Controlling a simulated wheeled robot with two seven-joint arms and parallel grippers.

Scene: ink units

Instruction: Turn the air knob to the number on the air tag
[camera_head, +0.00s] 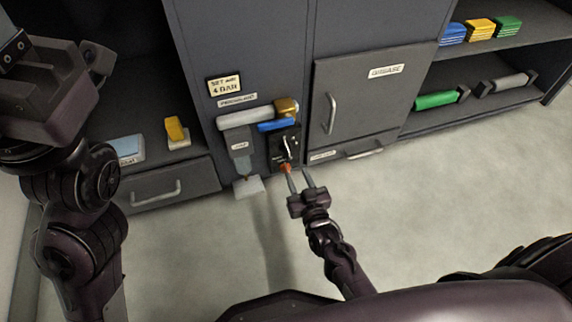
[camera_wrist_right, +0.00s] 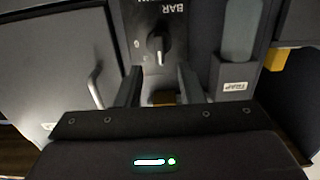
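The air knob is a dark round knob with a white pointer line (camera_wrist_right: 159,45) on a black panel lettered BAR in the right wrist view. In the head view the black panel (camera_head: 284,147) sits on the cabinet front, with the knob small on it. The air tag (camera_head: 225,85) is a cream plate above the panel; it reads "SET AIR 4 BAR". My right gripper (camera_head: 299,180) is open, its two fingers apart and pointing at the panel, just short of the knob. Nothing shows between its fingers in contact. My left gripper (camera_head: 45,95) is at the upper left; its fingers cannot be made out.
A white cylinder (camera_head: 241,117) with a brass end and a blue part (camera_head: 276,126) sit above the panel. An orange part (camera_head: 285,168) is below the panel.

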